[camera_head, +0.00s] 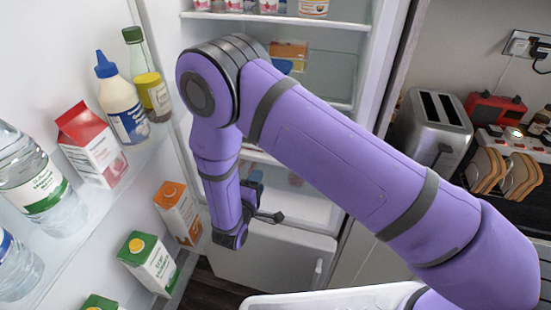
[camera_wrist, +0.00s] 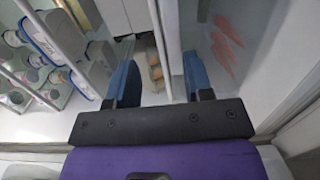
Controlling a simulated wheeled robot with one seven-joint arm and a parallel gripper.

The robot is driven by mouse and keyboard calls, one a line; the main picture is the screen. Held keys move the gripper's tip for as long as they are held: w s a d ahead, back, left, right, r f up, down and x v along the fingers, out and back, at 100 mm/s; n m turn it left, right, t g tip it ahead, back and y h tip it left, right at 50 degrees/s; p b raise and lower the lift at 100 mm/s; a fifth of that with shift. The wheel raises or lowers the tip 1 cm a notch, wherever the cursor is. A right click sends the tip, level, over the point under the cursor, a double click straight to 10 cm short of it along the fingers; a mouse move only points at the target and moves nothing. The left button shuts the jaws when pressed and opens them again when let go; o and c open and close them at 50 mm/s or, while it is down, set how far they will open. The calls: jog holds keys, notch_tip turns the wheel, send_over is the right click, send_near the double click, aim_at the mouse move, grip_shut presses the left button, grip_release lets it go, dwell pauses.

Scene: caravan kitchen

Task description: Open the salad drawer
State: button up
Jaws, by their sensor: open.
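The salad drawer (camera_head: 302,208) is a pale, translucent bin low in the open fridge, partly hidden behind my purple arm in the head view. In the wrist view its clear wall (camera_wrist: 225,88) fills the right side, with orange carrot shapes (camera_wrist: 227,45) showing on or through it. My gripper (camera_wrist: 160,60) is open, with two blue fingers apart. A pale upright edge lies between the fingers, and the right finger overlaps the clear wall in the picture. I cannot tell whether either finger touches the drawer. The head view mostly hides the fingers.
The open fridge door at left holds a water bottle (camera_head: 40,180), a red-topped carton (camera_head: 91,143), an orange carton (camera_head: 178,212) and a green carton (camera_head: 148,262). A white panel (camera_head: 270,258) is below the drawer. A toaster (camera_head: 432,128) stands on the right counter.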

aim_at(267, 162)
jog(key=shift+n+y, duration=0.3)
jog(key=shift+y, duration=0.1)
jog(key=x, duration=0.3)
jog(key=f+x, duration=0.1)
jog(key=x, duration=0.6)
jog(key=shift+w+a+f, duration=0.1)
jog(key=shift+w+f, duration=0.15)
jog(key=shift+f, duration=0.05)
jog(key=shift+c, duration=0.2)
